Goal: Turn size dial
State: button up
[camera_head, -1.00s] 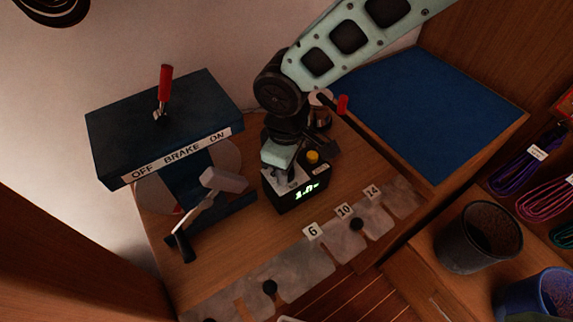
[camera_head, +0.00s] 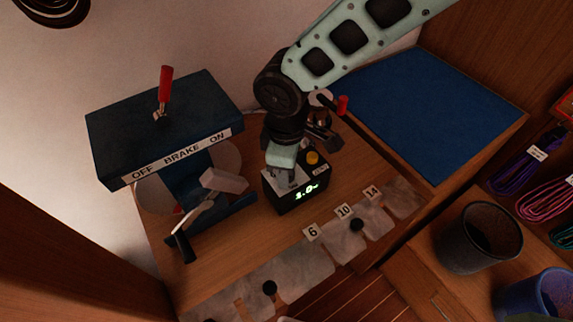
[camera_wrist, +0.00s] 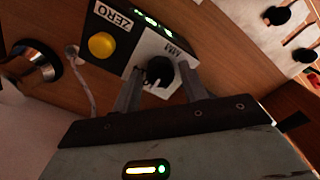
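The box with the glowing display (camera_head: 297,201) stands on the wooden bench; its digits look like 1.0. In the wrist view the box (camera_wrist: 128,38) shows a yellow button (camera_wrist: 102,45) beside a ZERO label, and a black dial (camera_wrist: 160,71) with a pale pointer mark. In the head view my gripper (camera_head: 283,176) reaches down over the box and hides the dial.
A blue brake unit (camera_head: 165,125) with a red lever and a crank stands left. Grey plates (camera_head: 290,270) with black knobs and tags 6, 10 and 14 lie in front. A blue mat (camera_head: 435,110) is right, with a dark bin (camera_head: 480,237) and coiled lines (camera_head: 525,170) beyond.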

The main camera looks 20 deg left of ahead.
jog(key=shift+o, duration=0.2)
notch_tip(320, 180, up, 17)
jog(key=b, duration=0.2)
jog(key=shift+r+b, duration=0.2)
jog(key=shift+b, duration=0.2)
dwell(0.3)
jog(key=s+d+f+m, duration=0.2)
jog(key=s+d+m, duration=0.3)
jog(key=d, duration=0.7)
jog(key=s+d+f+m, duration=0.2)
jog(key=s+d+m, duration=0.4)
jog(key=d, duration=0.7)
jog(key=shift+s+f+y, duration=0.15)
jog(key=shift+s+y, duration=0.15)
